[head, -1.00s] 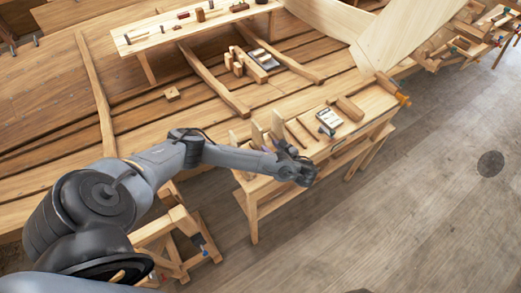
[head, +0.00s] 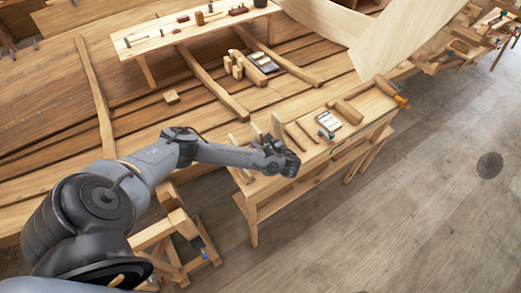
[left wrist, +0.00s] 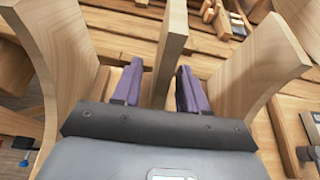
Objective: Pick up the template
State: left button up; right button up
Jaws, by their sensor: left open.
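Thin wooden pieces stand upright on the workbench; I cannot tell for sure which is the template. In the left wrist view a narrow upright board (left wrist: 173,38) stands in the middle, between a curved board on the left (left wrist: 55,45) and another on the right (left wrist: 262,62). My left gripper (left wrist: 158,88) is open, with one purple finger on each side of the middle board and gaps visible. In the head view my left gripper (head: 268,150) is at the bench's front edge, beside the upright pieces (head: 256,133). My right gripper is not in view.
The workbench (head: 352,133) also holds a small light-faced device (head: 328,121) and wooden blocks (head: 347,111). Behind it lies the planked hull with ribs (head: 213,83). A trestle (head: 178,240) stands at the lower left.

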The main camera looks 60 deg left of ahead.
pick_arm(q)
jog(key=shift+c, duration=0.3)
grip_shut()
jog(key=shift+r, duration=0.1)
